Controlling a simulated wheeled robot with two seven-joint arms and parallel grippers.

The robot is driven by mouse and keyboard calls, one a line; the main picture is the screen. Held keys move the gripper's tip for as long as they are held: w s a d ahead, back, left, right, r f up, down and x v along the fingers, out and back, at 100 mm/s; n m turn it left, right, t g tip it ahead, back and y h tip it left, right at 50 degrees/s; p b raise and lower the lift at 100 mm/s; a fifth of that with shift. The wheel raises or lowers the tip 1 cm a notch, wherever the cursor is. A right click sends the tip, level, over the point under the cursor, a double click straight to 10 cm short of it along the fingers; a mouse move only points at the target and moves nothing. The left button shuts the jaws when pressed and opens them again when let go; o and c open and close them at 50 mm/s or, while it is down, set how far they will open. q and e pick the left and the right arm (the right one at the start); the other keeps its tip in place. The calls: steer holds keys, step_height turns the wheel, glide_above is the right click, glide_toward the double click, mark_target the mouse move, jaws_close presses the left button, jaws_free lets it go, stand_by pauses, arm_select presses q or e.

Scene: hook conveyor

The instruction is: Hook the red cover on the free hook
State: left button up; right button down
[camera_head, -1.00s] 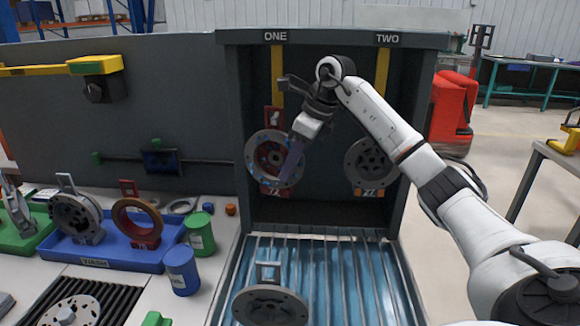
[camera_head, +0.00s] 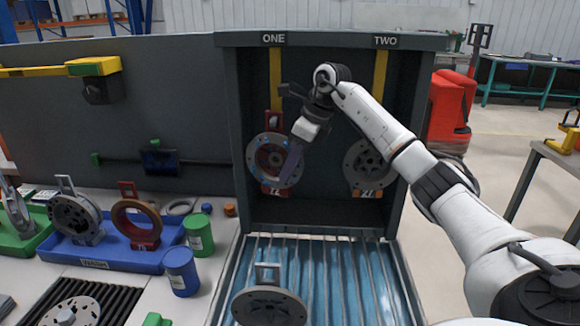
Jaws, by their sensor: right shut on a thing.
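The red cover (camera_head: 266,158), a round disc with a red middle, a grey rim and a red loop handle on top, is upright below the yellow strip under the sign ONE. Its handle is close to the lower end of that strip; I cannot tell whether it bears on the hook. My right gripper (camera_head: 291,161) is shut on the cover at its right side and hides part of it. A grey disc (camera_head: 366,165) is upright below the yellow strip (camera_head: 380,75) under the sign TWO. My left gripper is not in view.
A blue tray (camera_head: 95,262) at left holds a grey part and a copper-red ring part (camera_head: 137,217). Green (camera_head: 199,232) and blue (camera_head: 181,271) cans stand beside it. A grey disc with a handle (camera_head: 269,306) lies on the blue roller bed. The dark booth's side walls flank both discs.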

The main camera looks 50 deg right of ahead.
steer(key=shift+r, duration=0.2)
steer(key=c, duration=1.5)
jaws_free()
steer(key=shift+s+f, duration=0.1)
steer(key=shift+f, duration=0.15)
steer(key=v, duration=1)
steer(key=shift+s+r, duration=0.1)
steer(key=shift+r, duration=0.2)
